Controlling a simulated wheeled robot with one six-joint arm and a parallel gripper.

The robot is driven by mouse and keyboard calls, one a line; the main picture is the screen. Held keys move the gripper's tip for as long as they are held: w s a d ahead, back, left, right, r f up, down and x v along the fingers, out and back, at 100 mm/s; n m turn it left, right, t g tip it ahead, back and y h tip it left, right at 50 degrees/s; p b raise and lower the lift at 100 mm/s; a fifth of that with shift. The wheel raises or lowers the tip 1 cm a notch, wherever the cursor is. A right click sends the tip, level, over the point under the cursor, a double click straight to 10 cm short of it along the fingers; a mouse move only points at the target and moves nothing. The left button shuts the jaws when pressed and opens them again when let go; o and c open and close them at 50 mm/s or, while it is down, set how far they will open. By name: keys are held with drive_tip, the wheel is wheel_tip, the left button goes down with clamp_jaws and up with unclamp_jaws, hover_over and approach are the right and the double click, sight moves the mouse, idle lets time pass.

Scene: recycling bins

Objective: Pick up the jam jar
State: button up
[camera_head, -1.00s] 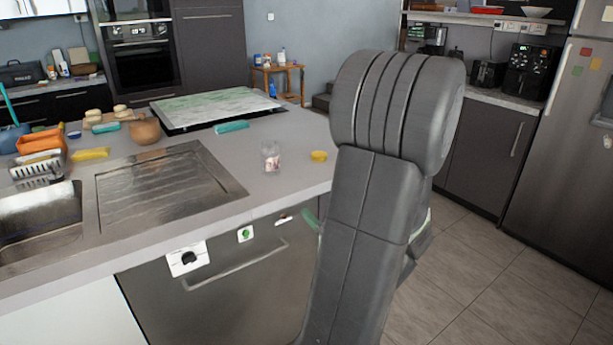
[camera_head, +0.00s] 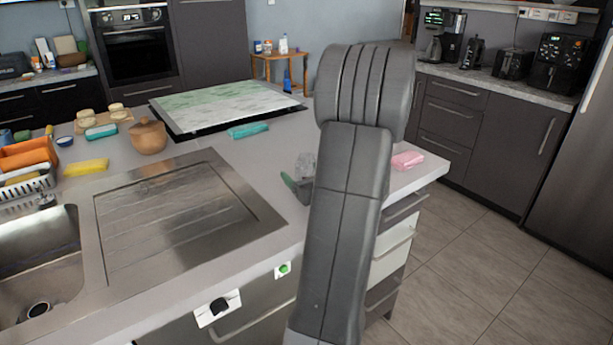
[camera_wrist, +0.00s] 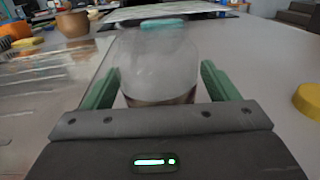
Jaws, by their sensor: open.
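The jam jar (camera_wrist: 158,62) is a clear glass jar with a darker band low down, standing on the grey counter in the wrist view. It is between the two green fingers of my gripper (camera_wrist: 158,88), which are apart on either side of it. In the head view the jar (camera_head: 305,165) shows only in part, beside my arm, with one green finger of my gripper (camera_head: 291,184) at its left. The rest of the jar and gripper is hidden behind my arm there.
A yellow round thing (camera_wrist: 309,101) lies right of the gripper. A pink sponge (camera_head: 408,160) lies near the counter's right edge. A teal sponge (camera_head: 248,130) and a brown pot (camera_head: 148,136) stand behind. The metal drainer (camera_head: 180,215) is at left.

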drive_tip(key=c, duration=1.2)
